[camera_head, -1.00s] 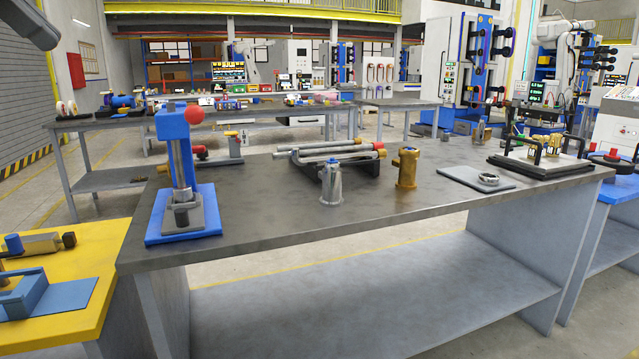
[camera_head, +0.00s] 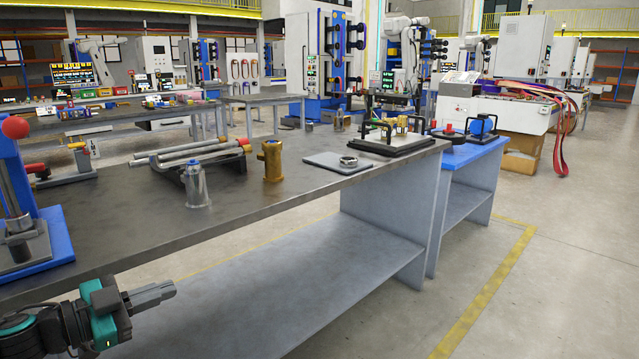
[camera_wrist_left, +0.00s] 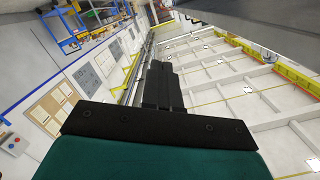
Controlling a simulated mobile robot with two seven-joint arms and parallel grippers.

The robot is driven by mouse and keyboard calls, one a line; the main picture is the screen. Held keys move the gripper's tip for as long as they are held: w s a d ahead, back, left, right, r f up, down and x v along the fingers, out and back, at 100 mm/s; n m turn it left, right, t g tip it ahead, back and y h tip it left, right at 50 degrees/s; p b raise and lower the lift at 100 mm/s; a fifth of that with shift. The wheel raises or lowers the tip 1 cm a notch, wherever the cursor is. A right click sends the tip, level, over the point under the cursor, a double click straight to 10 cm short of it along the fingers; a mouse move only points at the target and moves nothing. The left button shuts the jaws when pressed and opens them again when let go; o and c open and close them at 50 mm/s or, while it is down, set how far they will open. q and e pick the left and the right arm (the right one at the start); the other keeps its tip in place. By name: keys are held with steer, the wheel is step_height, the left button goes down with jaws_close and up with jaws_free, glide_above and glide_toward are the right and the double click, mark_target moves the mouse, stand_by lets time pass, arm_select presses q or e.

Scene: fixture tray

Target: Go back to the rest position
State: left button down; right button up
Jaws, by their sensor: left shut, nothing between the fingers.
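My left gripper (camera_head: 153,294) comes in at the lower left of the head view, in front of the grey table and below its top. Its fingers are shut and hold nothing. In the left wrist view the shut fingers (camera_wrist_left: 160,85) point away, with walls and floor beyond. My right gripper is not in view.
The grey table (camera_head: 235,215) carries a blue press (camera_head: 30,245), a silver cylinder (camera_head: 196,185), a brass cylinder (camera_head: 271,160), a pipe rack (camera_head: 195,158) and a black fixture tray (camera_head: 400,148). A blue table (camera_head: 470,160) stands to the right. Open floor (camera_head: 560,270) lies at the right.

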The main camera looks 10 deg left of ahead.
arm_select(q)
steer(key=s+d+f+n+g+y, duration=0.1)
steer(key=s+d+f+n+y, duration=0.35)
steer(key=s+d+f, duration=0.55)
steer(key=s+d+f+n+g+y, duration=0.1)
steer(key=s+d+f+n+y, duration=0.2)
steer(key=s+d+f+n, duration=0.6)
steer(key=a+r+m+p, duration=0.3)
steer(key=a+r+p, duration=0.1)
steer(key=p, duration=0.8)
steer(key=shift+w+r+y+p, duration=0.35)
steer(key=shift+r+y+p, duration=0.1)
steer(key=shift+r, duration=0.4)
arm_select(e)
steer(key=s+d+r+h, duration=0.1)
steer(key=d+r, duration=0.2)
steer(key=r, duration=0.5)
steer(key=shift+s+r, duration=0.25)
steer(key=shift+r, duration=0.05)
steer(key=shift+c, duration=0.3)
